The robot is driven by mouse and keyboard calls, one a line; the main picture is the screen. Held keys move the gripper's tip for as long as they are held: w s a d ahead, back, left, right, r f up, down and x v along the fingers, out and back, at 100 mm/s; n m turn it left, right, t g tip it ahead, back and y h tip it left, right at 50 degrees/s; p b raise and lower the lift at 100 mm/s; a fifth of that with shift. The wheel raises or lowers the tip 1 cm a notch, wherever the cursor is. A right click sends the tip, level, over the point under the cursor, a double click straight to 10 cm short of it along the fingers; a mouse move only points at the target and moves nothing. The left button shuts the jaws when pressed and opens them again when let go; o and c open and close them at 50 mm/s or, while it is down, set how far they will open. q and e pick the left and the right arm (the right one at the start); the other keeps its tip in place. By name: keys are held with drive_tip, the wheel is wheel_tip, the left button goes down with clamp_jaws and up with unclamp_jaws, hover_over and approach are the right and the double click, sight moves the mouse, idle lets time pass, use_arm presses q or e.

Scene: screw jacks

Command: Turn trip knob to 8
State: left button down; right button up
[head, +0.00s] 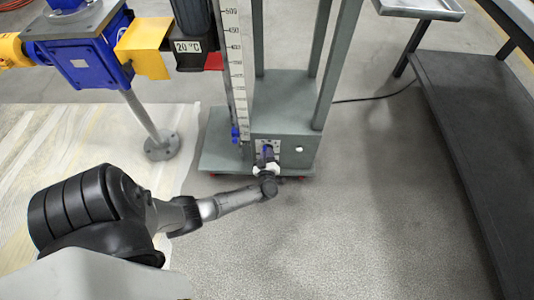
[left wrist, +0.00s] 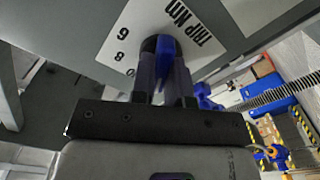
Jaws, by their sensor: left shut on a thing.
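The blue trip knob (head: 267,152) is on the front of the grey-green machine base, low at the centre of the head view. In the left wrist view the blue knob (left wrist: 165,52) sits between the two dark fingers of my left gripper (left wrist: 165,78), which is shut on it. My left gripper (head: 267,165) also shows in the head view, small and at the base front. The knob's pointer direction is hard to tell. My right gripper is out of view.
The machine base (head: 218,160) carries grey posts and a tall scale (head: 236,70) with a blue slider (head: 235,134). A blue and yellow jack stand (head: 160,146) is at left. A dark low shelf (head: 465,130) is at right. The floor in front is clear.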

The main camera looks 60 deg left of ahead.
use_arm(q)
drive_tip(key=m+p, duration=0.3)
drive_tip(key=m, duration=0.4)
drive_tip(key=m+p, duration=0.4)
drive_tip(key=m, duration=0.4)
drive_tip(key=shift+w+d+m+p, duration=0.15)
drive_tip(key=shift+w+m+p, duration=0.05)
drive_tip(key=shift+m+p, duration=0.1)
idle(0.4)
drive_tip(key=c, duration=1.1)
unclamp_jaws()
